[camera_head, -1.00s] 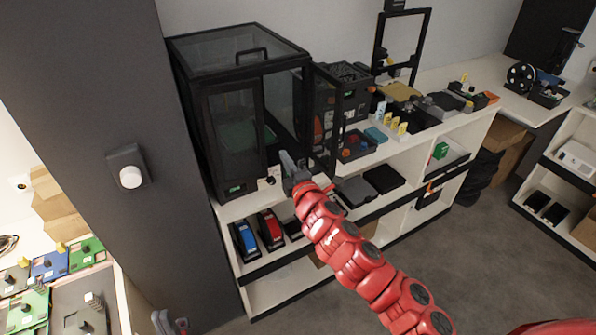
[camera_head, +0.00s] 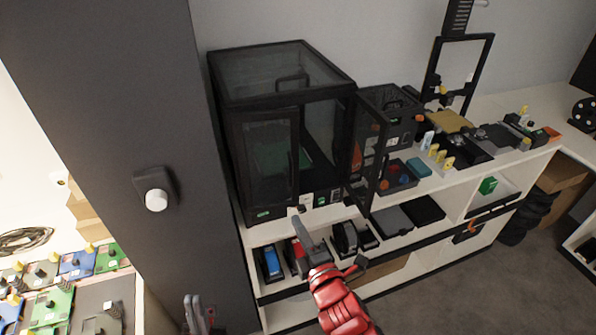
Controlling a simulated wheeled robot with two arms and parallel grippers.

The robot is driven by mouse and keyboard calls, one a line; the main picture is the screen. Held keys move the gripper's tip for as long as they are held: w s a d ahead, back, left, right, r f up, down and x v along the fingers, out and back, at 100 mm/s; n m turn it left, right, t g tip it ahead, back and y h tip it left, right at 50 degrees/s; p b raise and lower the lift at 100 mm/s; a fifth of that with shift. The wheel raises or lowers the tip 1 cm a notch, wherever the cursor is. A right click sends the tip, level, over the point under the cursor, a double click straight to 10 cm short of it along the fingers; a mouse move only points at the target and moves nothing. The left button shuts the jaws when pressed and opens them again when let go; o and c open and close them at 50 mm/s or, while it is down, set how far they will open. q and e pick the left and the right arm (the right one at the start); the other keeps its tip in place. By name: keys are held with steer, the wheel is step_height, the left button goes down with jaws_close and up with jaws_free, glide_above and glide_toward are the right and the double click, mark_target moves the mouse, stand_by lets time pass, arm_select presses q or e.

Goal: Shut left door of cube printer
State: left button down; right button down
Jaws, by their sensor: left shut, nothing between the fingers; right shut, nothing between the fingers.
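The cube printer (camera_head: 240,160) is a black-framed box with clear panels at the back of the white shelf unit. Its left door (camera_head: 268,160) lies across the left half of the front, flush or nearly so; I cannot tell if it is fully shut. Its right door (camera_head: 368,160) stands swung out to the right, leaving the right half open. My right gripper (camera_head: 298,222), on the red arm, is shut and empty, in front of and below the printer's front edge, apart from the left door. My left gripper (camera_head: 193,301) is shut and empty at the bottom edge, far from the printer.
A dark pillar (camera_head: 110,90) with a white knob stands left of the printer. Small machines, including a blue one (camera_head: 270,262), sit on the shelf below. Floor is clear at lower right.

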steer(key=b, duration=0.7)
glide_toward(292, 186)
steer(key=w+a+r, duration=0.4)
steer(key=w, duration=0.1)
steer(key=shift+w+d+f+p, duration=0.3)
steer(key=shift+w+d+p, duration=0.1)
steer(key=shift+w, duration=0.15)
steer(key=shift+f, duration=0.1)
steer(key=w+b, duration=0.1)
steer(key=w+d+b, duration=0.1)
steer(key=shift+w, duration=0.4)
